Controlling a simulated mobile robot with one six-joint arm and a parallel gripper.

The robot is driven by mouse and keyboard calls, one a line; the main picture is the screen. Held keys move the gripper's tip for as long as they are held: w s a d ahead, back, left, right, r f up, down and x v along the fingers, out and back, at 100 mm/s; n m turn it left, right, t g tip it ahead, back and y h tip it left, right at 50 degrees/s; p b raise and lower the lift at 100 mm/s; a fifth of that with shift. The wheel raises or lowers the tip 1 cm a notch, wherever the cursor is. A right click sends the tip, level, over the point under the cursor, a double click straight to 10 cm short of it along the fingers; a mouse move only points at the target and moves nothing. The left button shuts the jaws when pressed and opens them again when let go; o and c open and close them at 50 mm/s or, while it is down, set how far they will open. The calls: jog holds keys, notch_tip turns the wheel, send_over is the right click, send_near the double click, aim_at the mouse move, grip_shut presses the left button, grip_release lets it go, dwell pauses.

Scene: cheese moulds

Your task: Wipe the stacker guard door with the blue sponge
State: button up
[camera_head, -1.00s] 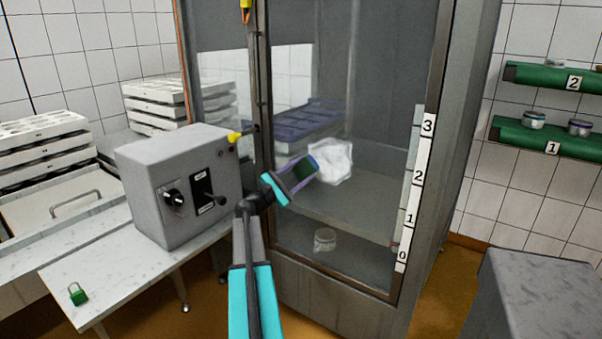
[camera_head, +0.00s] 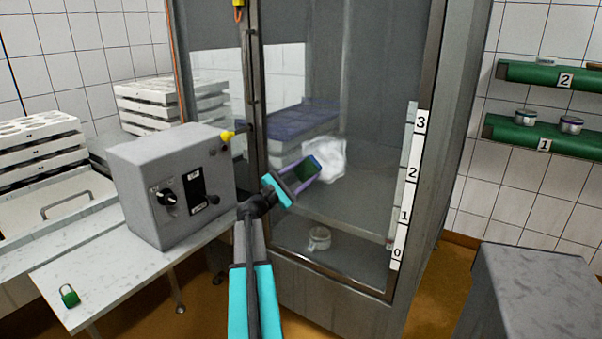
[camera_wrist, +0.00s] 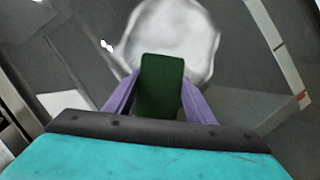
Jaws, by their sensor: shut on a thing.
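My gripper (camera_head: 305,170) is shut on a small block, the sponge (camera_head: 309,167), which shows a dark green face and a thin blue edge. In the wrist view the sponge (camera_wrist: 160,88) sits between two purple fingers. The stacker guard door (camera_head: 365,195) is a tall glass panel in a steel frame. A whitish smeared patch (camera_head: 332,158) shows on the glass right behind the sponge; it also shows in the wrist view (camera_wrist: 172,28). The sponge overlaps the patch's left part in the head view. I cannot tell whether the sponge touches the glass.
A grey control box (camera_head: 165,190) with a knob and lever stands left on a table (camera_head: 105,275) with a green padlock (camera_head: 69,296). A numbered strip (camera_head: 407,195) runs down the door's right side. A grey block (camera_head: 530,285) stands lower right; green shelves (camera_head: 520,133) hang behind.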

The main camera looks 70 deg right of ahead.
aim_at(315, 173)
dwell(0.3)
jog(key=shift+s+a+b, duration=0.15)
jog(key=shift+s+b, duration=0.1)
jog(key=shift+s, duration=0.65)
jog(key=shift+s+a+b, duration=0.15)
jog(key=shift+s+b, duration=0.05)
jog(key=shift+s, duration=0.7)
jog(key=shift+s, duration=0.1)
jog(key=shift+s+a+b, duration=0.25)
jog(key=shift+s+a, duration=0.05)
jog(key=shift+s, duration=0.55)
jog(key=shift+s+a+b, duration=0.2)
jog(key=shift+s+a, duration=0.05)
jog(key=shift+s, duration=0.55)
jog(key=shift+s+a+b, duration=0.25)
jog(key=shift+s, duration=0.45)
jog(key=shift+s+a+b, duration=0.2)
jog(key=shift+s+a, duration=0.05)
jog(key=shift+s, duration=0.5)
jog(key=shift+s, duration=0.1)
